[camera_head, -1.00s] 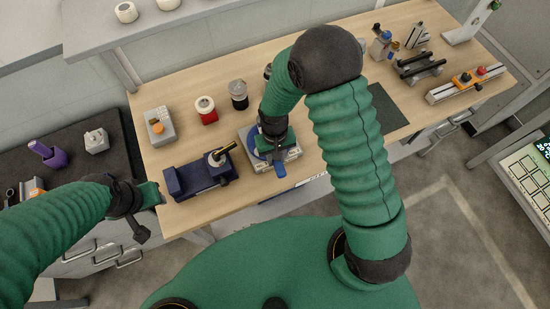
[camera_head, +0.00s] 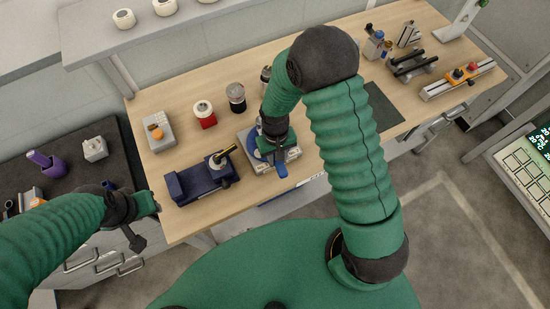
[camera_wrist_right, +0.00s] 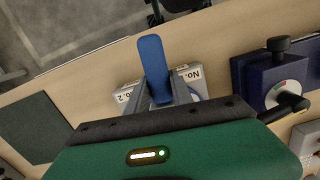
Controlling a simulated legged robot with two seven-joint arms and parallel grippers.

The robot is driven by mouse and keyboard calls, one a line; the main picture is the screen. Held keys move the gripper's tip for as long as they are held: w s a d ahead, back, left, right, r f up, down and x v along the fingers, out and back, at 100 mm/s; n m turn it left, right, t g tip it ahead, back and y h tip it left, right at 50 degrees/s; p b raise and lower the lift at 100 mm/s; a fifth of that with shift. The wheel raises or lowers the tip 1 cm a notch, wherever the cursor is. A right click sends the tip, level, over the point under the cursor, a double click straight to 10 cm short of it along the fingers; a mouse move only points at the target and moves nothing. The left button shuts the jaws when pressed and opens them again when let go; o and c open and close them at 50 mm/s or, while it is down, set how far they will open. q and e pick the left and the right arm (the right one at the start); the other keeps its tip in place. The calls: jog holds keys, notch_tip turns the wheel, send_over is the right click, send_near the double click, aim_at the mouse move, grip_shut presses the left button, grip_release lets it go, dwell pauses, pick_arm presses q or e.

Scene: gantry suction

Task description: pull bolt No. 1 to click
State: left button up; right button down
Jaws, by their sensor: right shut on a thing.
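A grey block with a blue round part (camera_head: 257,152) stands near the table's front edge, with a flat blue handle (camera_head: 281,170) sticking out toward me. My right gripper (camera_head: 277,143) is over this block. In the right wrist view, the blue handle (camera_wrist_right: 152,55) lies between the two grey fingers of the right gripper (camera_wrist_right: 165,92), which is shut on it. The label "No. 1" (camera_wrist_right: 190,74) is right of the handle and "No. 2" (camera_wrist_right: 124,97) is left of it. The bolt itself is hidden. My left gripper (camera_head: 150,206) is beside the table's left front corner, its jaws unclear.
A dark blue fixture (camera_head: 203,181) with a black-and-yellow lever stands close left of the block. A red-based jar (camera_head: 204,114), a dark jar (camera_head: 237,97) and a grey box (camera_head: 159,131) stand behind. A dark mat (camera_head: 384,108) lies to the right.

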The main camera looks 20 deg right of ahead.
jog(key=shift+w+a, duration=0.1)
jog(key=shift+r, duration=0.1)
jog(key=shift+w+d+r+p, duration=0.15)
jog(key=shift+d+r+p, duration=0.05)
jog(key=shift+r+p, duration=0.35)
jog(key=shift+a+r+p, duration=0.1)
jog(key=shift+r+p, duration=0.4)
jog(key=shift+r, duration=0.05)
notch_tip(320, 180, up, 4)
jog(key=p, duration=0.3)
jog(key=shift+p, duration=0.35)
jog(key=shift+s+f, duration=0.1)
jog(key=shift+s, duration=0.1)
